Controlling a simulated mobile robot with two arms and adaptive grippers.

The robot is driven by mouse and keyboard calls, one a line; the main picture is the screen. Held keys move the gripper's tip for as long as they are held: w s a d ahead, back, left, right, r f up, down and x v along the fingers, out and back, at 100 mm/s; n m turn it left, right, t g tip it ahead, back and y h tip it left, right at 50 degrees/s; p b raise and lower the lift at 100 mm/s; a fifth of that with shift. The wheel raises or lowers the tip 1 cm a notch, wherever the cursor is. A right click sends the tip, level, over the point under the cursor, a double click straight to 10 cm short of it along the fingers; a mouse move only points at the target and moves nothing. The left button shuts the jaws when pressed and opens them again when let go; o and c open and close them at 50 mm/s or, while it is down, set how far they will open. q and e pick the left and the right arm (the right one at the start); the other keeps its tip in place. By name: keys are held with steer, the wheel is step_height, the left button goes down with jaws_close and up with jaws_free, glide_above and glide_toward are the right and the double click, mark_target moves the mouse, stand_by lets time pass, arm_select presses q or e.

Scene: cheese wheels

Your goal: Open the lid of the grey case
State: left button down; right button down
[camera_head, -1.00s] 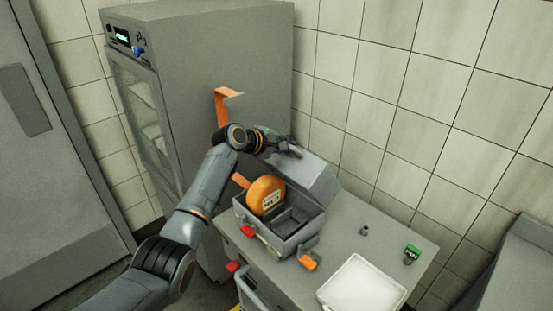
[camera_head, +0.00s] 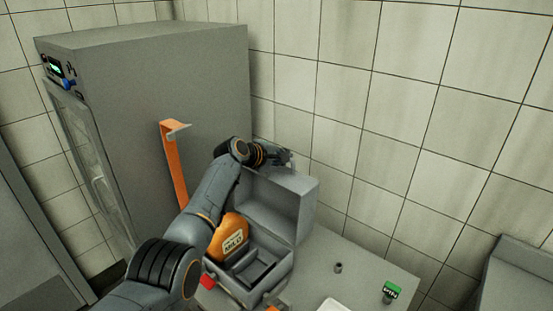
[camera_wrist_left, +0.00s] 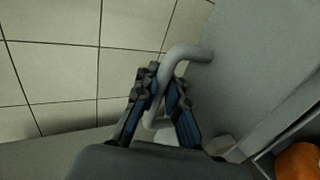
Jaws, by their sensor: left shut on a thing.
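The grey case (camera_head: 283,278) stands on the grey counter with its lid (camera_head: 275,203) standing up, roughly upright, at the back. My left gripper (camera_head: 284,158) is at the lid's top edge, behind it. In the left wrist view my left gripper (camera_wrist_left: 163,84) is shut on the lid's curved grey handle (camera_wrist_left: 187,53), one finger on each side. An orange cheese wheel labelled MILD (camera_head: 229,234) sits in the case's left part, partly behind my arm. Its orange edge also shows in the left wrist view (camera_wrist_left: 299,160). My right gripper is not in view.
A tall grey cabinet (camera_head: 200,85) with an orange bracket (camera_head: 173,160) stands left of the case. The tiled wall is close behind the lid. A green-topped item (camera_head: 390,291), a small dark cup (camera_head: 338,267) and a white tray (camera_head: 333,305) are on the counter at right.

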arm_select(q)
steer(key=shift+w+d, duration=0.2)
steer(key=shift+d, duration=0.05)
steer(key=shift+f, duration=0.1)
steer(key=c, duration=1.4)
jaws_free()
steer(key=shift+s+d, duration=0.1)
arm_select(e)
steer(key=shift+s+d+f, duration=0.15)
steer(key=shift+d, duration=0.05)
arm_select(q)
steer(key=shift+a, duration=0.2)
steer(key=shift+s+a+r, duration=0.3)
steer(key=shift+s+a, duration=0.05)
steer(key=shift+s, duration=0.1)
steer(key=v, duration=1)
steer(key=shift+s+r, duration=0.15)
steer(key=shift+s, duration=0.05)
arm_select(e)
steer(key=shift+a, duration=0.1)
arm_select(q)
steer(key=shift+a, duration=0.1)
